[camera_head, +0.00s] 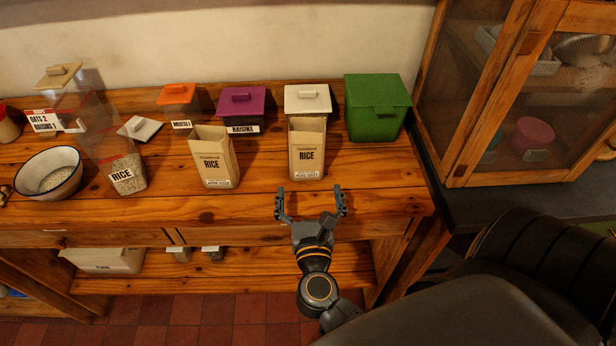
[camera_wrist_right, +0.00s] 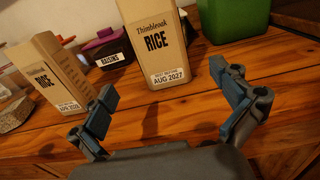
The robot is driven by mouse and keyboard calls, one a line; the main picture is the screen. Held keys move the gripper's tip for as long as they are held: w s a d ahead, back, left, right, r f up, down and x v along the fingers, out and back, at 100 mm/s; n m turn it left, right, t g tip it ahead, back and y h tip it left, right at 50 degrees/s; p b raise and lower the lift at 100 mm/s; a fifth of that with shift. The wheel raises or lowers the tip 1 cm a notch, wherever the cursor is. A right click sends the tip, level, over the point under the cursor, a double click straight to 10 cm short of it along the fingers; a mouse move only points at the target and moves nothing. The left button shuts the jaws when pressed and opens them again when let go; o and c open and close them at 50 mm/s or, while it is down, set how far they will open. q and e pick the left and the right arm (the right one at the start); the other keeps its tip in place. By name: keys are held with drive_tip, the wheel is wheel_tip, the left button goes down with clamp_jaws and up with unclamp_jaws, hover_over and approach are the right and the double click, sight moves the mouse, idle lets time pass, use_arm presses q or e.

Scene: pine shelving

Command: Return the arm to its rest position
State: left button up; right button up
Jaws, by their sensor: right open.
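My right gripper (camera_head: 310,204) is open and empty, above the front edge of the pine shelf (camera_head: 375,205). Its two fingers also show spread apart in the right wrist view (camera_wrist_right: 168,108). A rice carton (camera_head: 307,155) stands upright just beyond the fingertips, apart from them; in the right wrist view the same carton (camera_wrist_right: 157,45) reads AUG 2027. A second rice carton (camera_head: 213,158) stands to its left. My left gripper does not show in either view.
Behind the cartons stand a green bin (camera_head: 376,110), a white-lidded container (camera_head: 307,98), a purple-lidded container (camera_head: 241,105) and an orange-lidded one (camera_head: 178,98). A glass-door cabinet (camera_head: 530,90) stands at right.

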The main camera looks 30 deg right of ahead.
drive_tip(key=shift+s+a, duration=0.15)
drive_tip(key=shift+s, duration=0.1)
idle(0.3)
